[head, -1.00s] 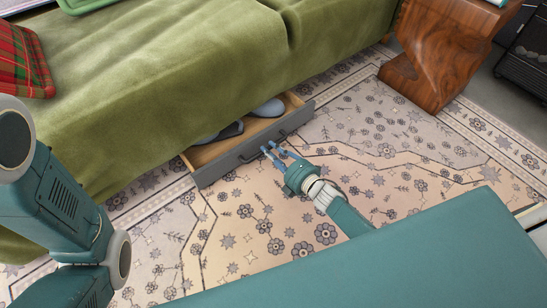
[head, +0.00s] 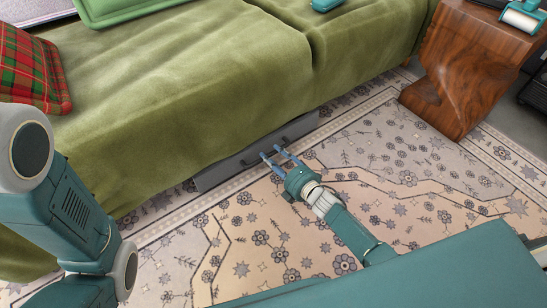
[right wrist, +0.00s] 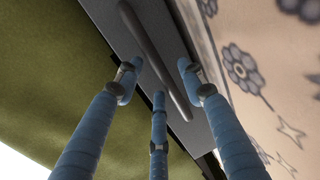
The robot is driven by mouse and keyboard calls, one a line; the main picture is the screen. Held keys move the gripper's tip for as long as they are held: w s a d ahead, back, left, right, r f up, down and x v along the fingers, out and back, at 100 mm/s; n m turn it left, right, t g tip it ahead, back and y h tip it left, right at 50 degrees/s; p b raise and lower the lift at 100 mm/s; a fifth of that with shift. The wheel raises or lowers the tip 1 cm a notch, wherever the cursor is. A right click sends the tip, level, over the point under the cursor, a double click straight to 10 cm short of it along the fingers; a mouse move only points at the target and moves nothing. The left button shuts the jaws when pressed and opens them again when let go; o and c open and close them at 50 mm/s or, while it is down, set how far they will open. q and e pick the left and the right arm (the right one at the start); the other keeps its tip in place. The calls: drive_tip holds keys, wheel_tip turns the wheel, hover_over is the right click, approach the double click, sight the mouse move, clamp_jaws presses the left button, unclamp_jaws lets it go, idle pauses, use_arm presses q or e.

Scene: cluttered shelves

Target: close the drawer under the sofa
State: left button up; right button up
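The green sofa (head: 180,95) runs across the upper left of the head view. The grey front of the drawer (head: 222,175) sits low beneath the sofa's hanging cover, and the drawer's inside is not visible. My right gripper (head: 276,154) is at the drawer front, near its handle. In the right wrist view, its blue fingers (right wrist: 157,80) are spread apart with nothing held between them, over the grey drawer front (right wrist: 108,22) and its dark bar handle (right wrist: 152,55). I cannot tell whether the fingertips touch the front. My left gripper is out of view.
A patterned rug (head: 395,180) covers the floor in front of the sofa and is clear. A wooden side table (head: 465,65) stands at the upper right.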

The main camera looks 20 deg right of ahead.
drive_tip(key=shift+s, duration=0.1)
drive_tip(key=shift+s+d, duration=0.2)
drive_tip(key=shift+s, duration=0.15)
drive_tip(key=v, duration=1.1)
drive_tip(key=shift+r, duration=0.1)
drive_tip(key=shift+a, duration=0.1)
